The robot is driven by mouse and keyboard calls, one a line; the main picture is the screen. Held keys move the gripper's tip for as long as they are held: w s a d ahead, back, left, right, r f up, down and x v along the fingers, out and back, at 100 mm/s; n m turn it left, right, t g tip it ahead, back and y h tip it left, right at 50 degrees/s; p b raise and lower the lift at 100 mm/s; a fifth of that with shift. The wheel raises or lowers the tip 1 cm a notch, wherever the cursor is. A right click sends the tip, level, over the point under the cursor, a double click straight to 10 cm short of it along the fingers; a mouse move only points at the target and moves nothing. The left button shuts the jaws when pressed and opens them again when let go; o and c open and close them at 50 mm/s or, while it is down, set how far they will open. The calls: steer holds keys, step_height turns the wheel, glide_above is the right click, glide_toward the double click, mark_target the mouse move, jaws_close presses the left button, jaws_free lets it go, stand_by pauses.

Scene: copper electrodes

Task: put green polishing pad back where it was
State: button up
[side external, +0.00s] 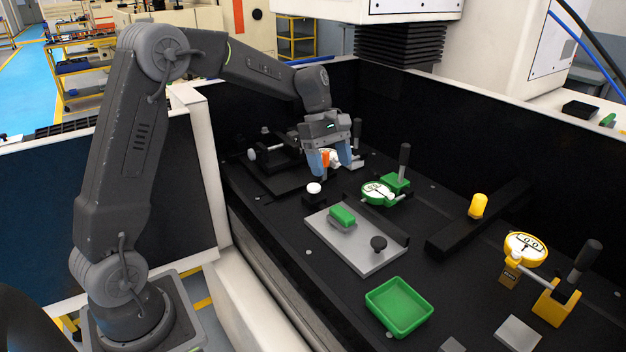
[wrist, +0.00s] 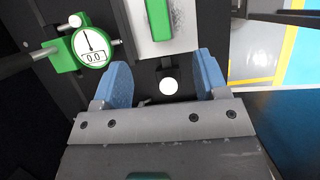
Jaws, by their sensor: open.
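The green polishing pad (side external: 343,214) appears as a small green block on a grey piece, which lies on the flat grey metal plate (side external: 372,256). In the wrist view the green pad (wrist: 159,18) shows at the top, on the plate (wrist: 181,40), with its upper end cut off by the frame. My gripper (side external: 331,165) is open and empty, with blue fingers apart. It is above the bench, behind and a little left of the pad in the side view. In the wrist view the pad lies beyond the fingertips (wrist: 164,72), not between them.
A white round knob (side external: 313,188) stands below my gripper. A green dial gauge (side external: 378,193) on a green stand is right of it. A black knob (side external: 378,243) stands on the plate. An empty green tray (side external: 414,308) is in front. A yellow gauge (side external: 523,248) stands right.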

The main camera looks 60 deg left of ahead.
steer(key=s+d+r+m+t+y, duration=0.2)
steer(key=s+d+r+m, duration=0.1)
steer(key=s+m, duration=0.6)
steer(key=s+d+r+m+t+y, duration=0.2)
steer(key=s+d+m, duration=0.4)
steer(key=s, duration=1)
steer(key=m+t, duration=0.1)
steer(key=m, duration=0.1)
steer(key=shift+r+m+t, duration=0.3)
steer(key=shift+r+m, duration=0.1)
